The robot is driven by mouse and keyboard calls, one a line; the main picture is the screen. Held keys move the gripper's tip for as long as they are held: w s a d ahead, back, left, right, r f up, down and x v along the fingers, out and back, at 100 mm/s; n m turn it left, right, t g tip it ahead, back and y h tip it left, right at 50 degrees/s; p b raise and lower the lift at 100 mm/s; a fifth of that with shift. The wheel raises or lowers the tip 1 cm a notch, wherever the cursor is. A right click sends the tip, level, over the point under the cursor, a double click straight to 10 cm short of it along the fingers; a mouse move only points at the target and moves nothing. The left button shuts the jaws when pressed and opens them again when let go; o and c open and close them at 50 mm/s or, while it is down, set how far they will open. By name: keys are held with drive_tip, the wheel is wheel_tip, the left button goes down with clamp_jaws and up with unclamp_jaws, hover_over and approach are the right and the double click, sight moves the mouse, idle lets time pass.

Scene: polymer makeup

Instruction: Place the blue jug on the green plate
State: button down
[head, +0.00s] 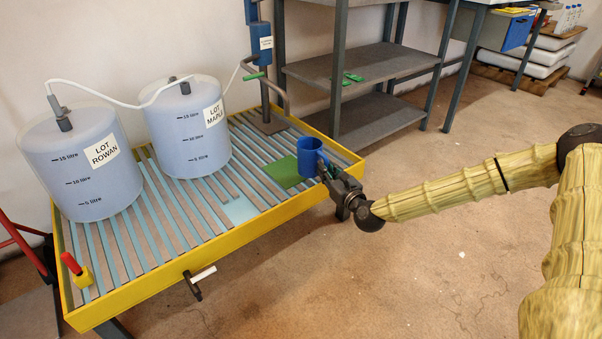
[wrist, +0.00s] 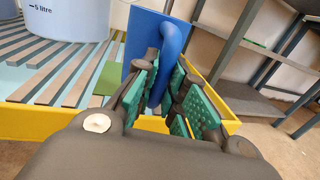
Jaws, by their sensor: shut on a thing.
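The blue jug (head: 309,156) is held by my gripper (head: 334,176) at the right side of the yellow-edged slatted table. In the wrist view the jug (wrist: 147,38) stands beyond the fingers, and its handle lies between the green finger pads of my gripper (wrist: 172,85). The jug looks roughly upright. The green plate (head: 284,172) lies flat on the slats, just left of and below the jug in the head view. It shows partly in the wrist view (wrist: 107,80), left of the jug. I cannot tell whether the jug's base touches anything.
Two large drums, LOT ROWAN (head: 75,165) and LOT MAPLE (head: 186,125), stand on the table's left and back. A pale blue square (head: 239,210) lies on the slats. The yellow rim (head: 215,261) edges the table. Grey shelving (head: 375,62) stands behind.

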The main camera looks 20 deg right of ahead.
sight(303, 168)
drive_tip(key=w+a+b, duration=0.1)
drive_tip(key=w, duration=0.2)
drive_tip(key=w+a+b, duration=0.1)
drive_tip(key=w+a, duration=0.1)
drive_tip(key=w+a+f+b, duration=0.1)
drive_tip(key=w+a, duration=0.1)
drive_tip(key=w, duration=0.1)
drive_tip(key=shift+w, duration=0.3)
drive_tip(key=shift+f+b, duration=1.25)
drive_tip(key=shift+f, duration=0.4)
drive_tip(key=shift+f, duration=0.1)
drive_tip(key=shift+f, duration=0.15)
drive_tip(key=c, duration=1.5)
unclamp_jaws()
drive_tip(key=shift+r, duration=0.2)
